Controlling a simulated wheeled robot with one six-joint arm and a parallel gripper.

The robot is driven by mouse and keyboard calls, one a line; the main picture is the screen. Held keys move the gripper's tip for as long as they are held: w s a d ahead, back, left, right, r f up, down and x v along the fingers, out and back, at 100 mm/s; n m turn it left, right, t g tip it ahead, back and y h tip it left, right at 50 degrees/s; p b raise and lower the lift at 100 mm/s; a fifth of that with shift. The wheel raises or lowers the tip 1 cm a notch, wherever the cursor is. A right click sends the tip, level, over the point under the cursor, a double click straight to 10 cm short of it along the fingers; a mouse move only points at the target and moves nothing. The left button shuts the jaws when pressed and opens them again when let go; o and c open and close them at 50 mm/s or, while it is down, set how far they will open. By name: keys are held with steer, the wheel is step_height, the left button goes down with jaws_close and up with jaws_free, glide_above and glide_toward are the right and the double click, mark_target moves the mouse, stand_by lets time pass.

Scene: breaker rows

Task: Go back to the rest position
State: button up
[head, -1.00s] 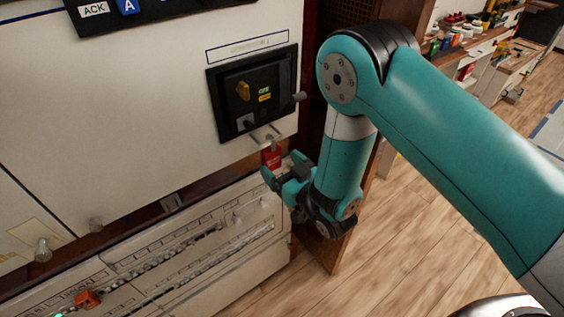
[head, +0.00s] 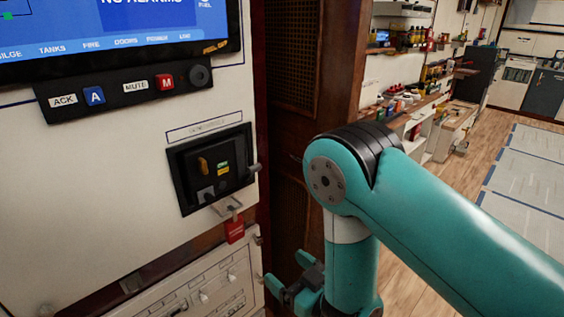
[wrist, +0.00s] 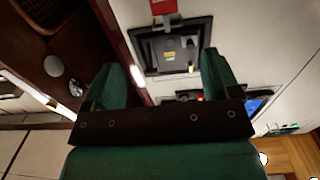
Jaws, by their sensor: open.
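My gripper (head: 288,284) hangs at the lower middle of the head view, below and right of a red padlock-like tag (head: 234,230), with a gap between them. In the wrist view my gripper (wrist: 160,72) shows two green fingers spread apart with nothing held between them. The red tag hangs from a clear hasp (head: 228,208) under a black breaker unit (head: 212,170) with a yellow handle. The wrist view also shows the breaker unit (wrist: 172,45) beyond the fingers and the red tag (wrist: 163,6) at the top edge.
A blue alarm screen (head: 110,35) and a button strip (head: 130,92) are above the breaker. A white lower panel (head: 205,285) sits beneath. A dark wooden door frame (head: 300,100) stands just behind my arm. Open wood floor and shelves (head: 425,110) lie to the right.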

steer(key=w+d+r+m+g+h, duration=0.1)
steer(key=d+r+m+g+h, duration=0.15)
steer(key=r, duration=0.35)
steer(key=w+d+r+m+g+h, duration=0.2)
steer(key=d+r+h, duration=0.1)
steer(key=r+h, duration=0.15)
steer(key=s+d+r+n+g, duration=0.1)
steer(key=s+d+r+g, duration=0.1)
steer(key=s, duration=0.5)
steer(key=s+d+r+n+g, duration=0.1)
steer(key=s+d+r+g, duration=0.2)
steer(key=s+r, duration=0.3)
steer(key=s+d+r+n+g, duration=0.1)
steer(key=s+d+r+g, duration=0.1)
steer(key=s, duration=0.6)
step_height(320, 180, up, 2)
steer(key=shift+s+d+r+g+h, duration=0.2)
steer(key=shift+s+g+h, duration=0.2)
steer(key=shift+g, duration=0.45)
